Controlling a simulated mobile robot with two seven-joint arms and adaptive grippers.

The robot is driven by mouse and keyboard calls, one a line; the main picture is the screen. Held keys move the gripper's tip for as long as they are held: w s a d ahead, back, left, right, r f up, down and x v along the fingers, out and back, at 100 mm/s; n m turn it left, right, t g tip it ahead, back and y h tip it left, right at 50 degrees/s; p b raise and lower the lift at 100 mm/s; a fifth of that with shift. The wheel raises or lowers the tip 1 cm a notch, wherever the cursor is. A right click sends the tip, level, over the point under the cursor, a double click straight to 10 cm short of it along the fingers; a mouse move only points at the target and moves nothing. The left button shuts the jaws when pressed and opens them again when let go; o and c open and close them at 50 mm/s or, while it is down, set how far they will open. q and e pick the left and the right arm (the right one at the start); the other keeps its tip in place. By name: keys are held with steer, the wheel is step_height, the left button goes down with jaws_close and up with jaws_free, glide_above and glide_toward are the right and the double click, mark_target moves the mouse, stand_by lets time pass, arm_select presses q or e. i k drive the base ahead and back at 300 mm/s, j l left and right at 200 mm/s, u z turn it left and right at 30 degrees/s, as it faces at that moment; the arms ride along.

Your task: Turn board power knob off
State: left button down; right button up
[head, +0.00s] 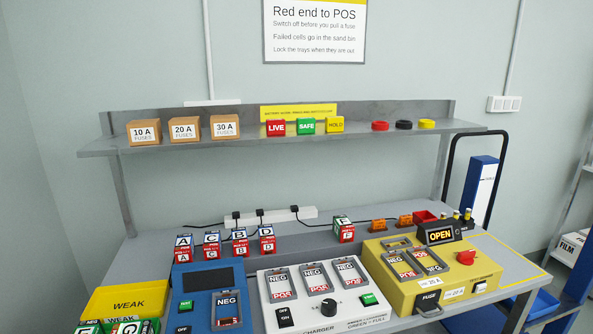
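A yellow box (400,300) stands at the right of the bench in the head view, with a red knob (466,257) on its top right. It carries two cell trays, a FUSE label and a dark display (438,233) reading OPEN. A white charger (298,317) in the middle has a round black knob (328,306) and three trays marked NEG and POS. No label naming board power is readable, and I cannot tell the red knob's setting. Neither of my grippers is in view.
A blue tester (195,283) stands left of the charger, beside a yellow WEAK bin (127,299). Several labelled cells stand behind it. A shelf (270,135) above holds fuse boxes and coloured blocks. A power strip (277,218) with cords lies at the back.

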mark_target(466, 257)
steer(key=i+l, duration=0.1)
steer(key=l, duration=0.8)
steer(key=i+l+z, duration=0.1)
steer(key=l, duration=0.3)
steer(key=i, duration=0.05)
